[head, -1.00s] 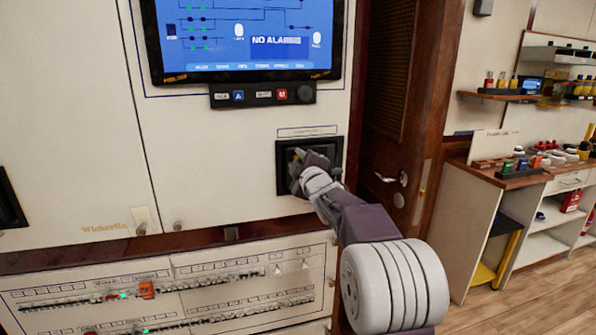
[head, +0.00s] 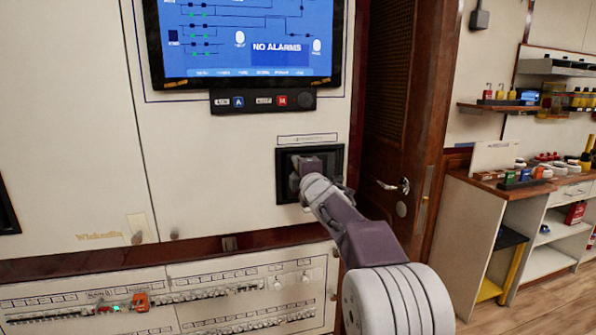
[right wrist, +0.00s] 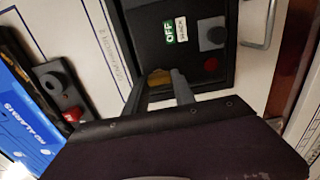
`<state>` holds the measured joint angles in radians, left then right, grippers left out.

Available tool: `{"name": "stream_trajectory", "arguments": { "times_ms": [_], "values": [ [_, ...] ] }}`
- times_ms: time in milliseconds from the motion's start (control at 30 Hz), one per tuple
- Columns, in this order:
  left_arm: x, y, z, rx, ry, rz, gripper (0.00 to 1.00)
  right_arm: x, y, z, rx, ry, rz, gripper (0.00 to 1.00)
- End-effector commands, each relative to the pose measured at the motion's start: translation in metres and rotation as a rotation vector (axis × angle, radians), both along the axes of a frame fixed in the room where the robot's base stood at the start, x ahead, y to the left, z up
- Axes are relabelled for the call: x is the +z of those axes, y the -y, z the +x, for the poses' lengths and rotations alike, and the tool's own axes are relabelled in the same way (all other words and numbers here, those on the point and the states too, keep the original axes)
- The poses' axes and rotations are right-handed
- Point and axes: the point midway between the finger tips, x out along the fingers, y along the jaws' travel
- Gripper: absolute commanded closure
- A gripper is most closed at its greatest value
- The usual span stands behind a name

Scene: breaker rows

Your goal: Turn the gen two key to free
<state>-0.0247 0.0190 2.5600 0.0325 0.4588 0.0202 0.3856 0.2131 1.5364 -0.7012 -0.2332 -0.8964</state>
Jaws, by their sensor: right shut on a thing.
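A black recessed panel (head: 337,157) is set in the cream cabinet front, below the screen. My right gripper (head: 294,181) reaches into it and hides much of its inside. In the right wrist view the gripper's fingers (right wrist: 161,88) are shut on a small yellow-brown piece (right wrist: 159,77), which looks like the key; its shape is mostly hidden. I cannot read the key's position. My left gripper is not in view.
The screen (head: 245,45) above reads NO ALARMS, with a button strip (head: 262,101) under it. Breaker rows (head: 215,290) lie below. A brown wooden door (head: 395,110) stands close on the right, with a cluttered workbench (head: 515,180) beyond.

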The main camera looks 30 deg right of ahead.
Motion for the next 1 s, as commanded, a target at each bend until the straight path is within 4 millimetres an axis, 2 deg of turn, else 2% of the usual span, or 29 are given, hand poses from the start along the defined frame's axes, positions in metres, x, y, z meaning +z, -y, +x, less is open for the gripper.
{"name": "stream_trajectory", "arguments": {
  "times_ms": [300, 333, 400, 767, 867, 1000],
  "values": [
    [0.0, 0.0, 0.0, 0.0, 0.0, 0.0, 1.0, -0.002, 0.0, 0.0, 0.0, -0.005, -0.003, 1.0],
    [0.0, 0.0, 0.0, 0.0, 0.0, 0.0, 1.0, -0.002, 0.0, 0.0, 0.0, -0.005, -0.003, 0.64],
    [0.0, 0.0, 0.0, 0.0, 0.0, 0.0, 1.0, -0.002, 0.0, 0.0, 0.0, -0.005, -0.002, 0.47],
    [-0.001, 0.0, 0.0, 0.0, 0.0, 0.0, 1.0, 0.0, -0.001, -0.004, 0.0, 0.0, -0.002, 0.47],
    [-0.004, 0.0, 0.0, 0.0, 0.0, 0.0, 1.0, -0.001, -0.004, -0.017, 0.0, 0.0, -0.002, 0.47],
    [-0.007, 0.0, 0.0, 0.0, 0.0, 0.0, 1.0, -0.001, -0.011, -0.046, -0.001, -0.001, -0.003, 0.47]
  ]
}}
